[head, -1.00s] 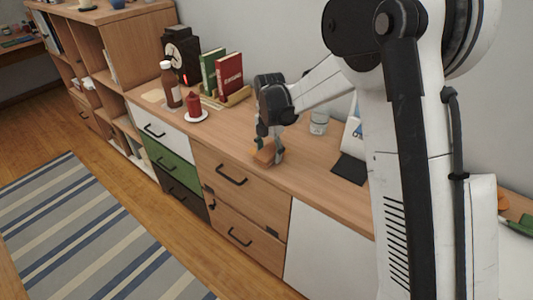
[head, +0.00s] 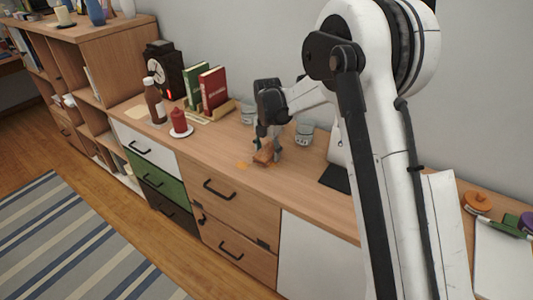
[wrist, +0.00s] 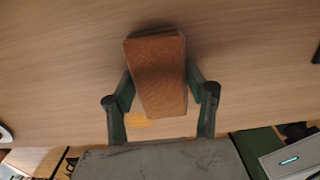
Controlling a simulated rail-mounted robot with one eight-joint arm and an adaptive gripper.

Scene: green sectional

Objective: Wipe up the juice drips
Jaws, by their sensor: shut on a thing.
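My gripper (head: 266,152) is shut on an orange-brown sponge (head: 264,155), low over the wooden cabinet top. The sponge (wrist: 158,75) also shows between the two green fingers in the wrist view. I cannot tell whether its underside touches the surface. An orange juice patch (head: 242,165) lies on the top just left of the sponge in the head view. An orange patch (wrist: 138,121) also shows beside the sponge's end in the wrist view, partly hidden by the sponge and a finger.
A brown bottle (head: 155,103), a red candle (head: 179,122) on a white dish and books (head: 211,90) stand to the left. A dark flat item (head: 335,178) lies farther right. The front strip of the top is clear.

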